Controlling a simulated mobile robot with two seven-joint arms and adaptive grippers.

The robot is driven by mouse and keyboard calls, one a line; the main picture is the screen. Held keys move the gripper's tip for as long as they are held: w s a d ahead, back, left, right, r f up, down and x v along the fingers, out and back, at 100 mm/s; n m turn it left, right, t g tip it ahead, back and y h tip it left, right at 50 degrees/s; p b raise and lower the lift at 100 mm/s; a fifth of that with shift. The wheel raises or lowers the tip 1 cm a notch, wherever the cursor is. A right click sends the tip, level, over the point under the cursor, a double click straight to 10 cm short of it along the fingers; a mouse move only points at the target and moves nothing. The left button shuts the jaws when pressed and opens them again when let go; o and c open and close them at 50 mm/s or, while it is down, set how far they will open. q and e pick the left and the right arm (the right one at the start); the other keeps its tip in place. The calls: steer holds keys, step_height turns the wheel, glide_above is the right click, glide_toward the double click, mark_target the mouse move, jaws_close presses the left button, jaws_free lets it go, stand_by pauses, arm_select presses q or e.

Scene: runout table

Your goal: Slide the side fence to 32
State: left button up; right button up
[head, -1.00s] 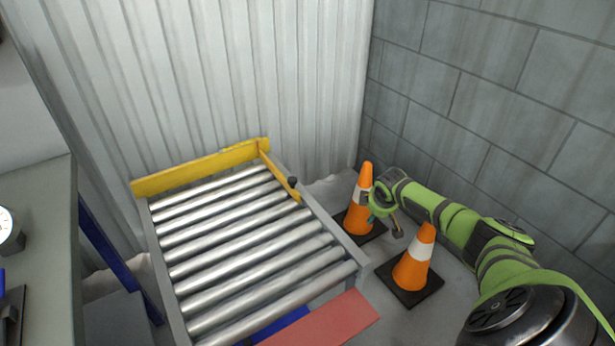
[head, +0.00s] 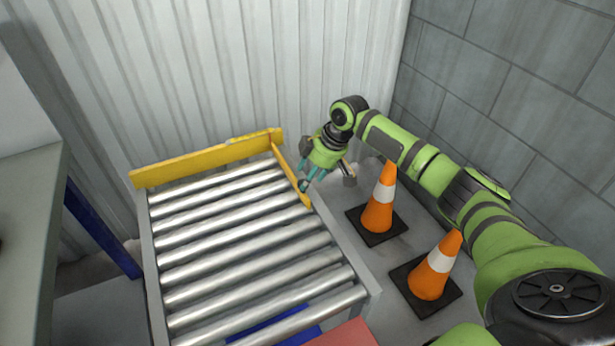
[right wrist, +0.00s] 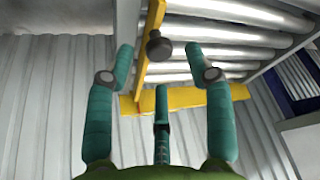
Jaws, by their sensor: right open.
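The side fence (head: 285,162) is a yellow bar along the right side of the roller table (head: 337,235), near its back end. A dark round knob (head: 303,186) sits at the fence's near end. My right gripper (head: 311,179) is open right at the knob. In the right wrist view the knob (right wrist: 158,46) shows between the spread teal fingertips of the gripper (right wrist: 160,52), with no finger visibly closed on it. The fence (right wrist: 143,65) runs behind the knob there. No scale numbers are readable. My left gripper is out of view.
A yellow end stop (head: 205,160) crosses the back of the rollers. Two orange cones (head: 378,215) and (head: 431,277) stand right of the table, below my right arm. A grey bench (head: 32,200) is at left. Corrugated and block walls close off the back and right.

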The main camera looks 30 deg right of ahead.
steer(key=shift+x, duration=1.2)
steer(key=shift+f, duration=0.3)
steer(key=shift+w+f, duration=0.1)
steer(key=shift+c, duration=1.2)
steer(key=c, duration=0.7)
jaws_close()
steer(key=shift+a, duration=0.25)
steer(key=a+p, duration=0.2)
steer(key=a, duration=0.2)
steer(key=a+p, duration=0.1)
steer(key=a, duration=0.2)
steer(key=shift+w+a+p, duration=0.2)
steer(key=shift+a+p, duration=0.2)
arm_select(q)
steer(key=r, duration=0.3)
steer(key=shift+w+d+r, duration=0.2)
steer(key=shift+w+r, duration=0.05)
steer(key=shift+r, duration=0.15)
